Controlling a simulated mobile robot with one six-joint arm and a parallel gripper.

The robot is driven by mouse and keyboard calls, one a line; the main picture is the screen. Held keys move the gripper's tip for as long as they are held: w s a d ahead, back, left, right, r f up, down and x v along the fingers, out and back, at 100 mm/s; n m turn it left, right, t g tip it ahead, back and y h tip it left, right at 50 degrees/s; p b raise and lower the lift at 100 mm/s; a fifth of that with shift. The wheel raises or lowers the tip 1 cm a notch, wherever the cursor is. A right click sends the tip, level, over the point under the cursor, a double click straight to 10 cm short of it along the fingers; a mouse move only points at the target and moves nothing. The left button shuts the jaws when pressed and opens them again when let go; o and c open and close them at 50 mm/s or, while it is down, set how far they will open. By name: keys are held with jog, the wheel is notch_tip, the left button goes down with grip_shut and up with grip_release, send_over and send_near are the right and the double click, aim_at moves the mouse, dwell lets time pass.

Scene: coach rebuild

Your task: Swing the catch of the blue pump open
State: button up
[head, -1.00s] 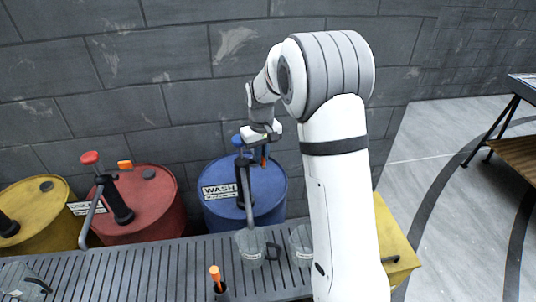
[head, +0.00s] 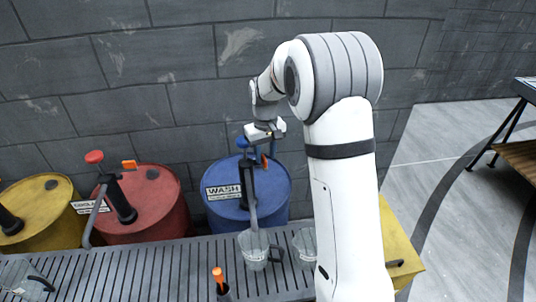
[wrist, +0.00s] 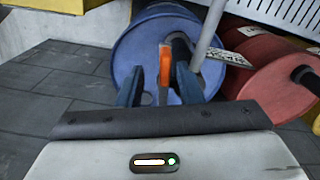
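The blue pump (head: 242,143) stands on the blue drum (head: 226,212) labelled WASH. Its catch is a small orange lever (wrist: 165,75), upright in the middle of the wrist view; in the head view only a sliver of it shows beneath my gripper (head: 268,152). In the wrist view my gripper (wrist: 160,88) is open. Its two dark fingers stand on either side of the orange catch, with visible gaps. I cannot tell whether either finger touches it.
A red drum (head: 150,222) with a red-knobbed pump and its own orange catch (head: 129,164) stands left, beside a yellow drum (head: 38,205). Clear jugs, one (head: 254,248) under the blue pump's spout, stand on the slatted bench (head: 130,270). A block wall is close behind.

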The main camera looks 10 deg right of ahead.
aim_at(264, 158)
notch_tip(264, 158, up, 7)
jog(key=shift+b, duration=0.35)
jog(key=shift+s+a+f, duration=0.15)
jog(key=shift+s+a, duration=0.05)
jog(key=shift+a, duration=0.15)
jog(key=shift+c, duration=1.4)
jog(key=s+a+h, duration=0.1)
jog(key=s+a+t+h+b, duration=0.1)
jog(key=a, duration=0.1)
jog(key=s+a+f+m+b, duration=0.1)
jog(key=shift+a+h, duration=0.15)
jog(key=shift+h, duration=0.25)
grip_shut()
jog(key=s+a+m+t+h+b, duration=0.1)
jog(key=s+a+t+h+b, duration=0.1)
jog(key=s+a+t+b, duration=0.3)
jog(key=w+d+f+p, duration=0.4)
jog(key=w+d+f, duration=0.2)
jog(key=shift+w+d+f+m, duration=0.25)
jog(key=shift+w+f+m, duration=0.05)
jog(key=shift+w+f, duration=0.1)
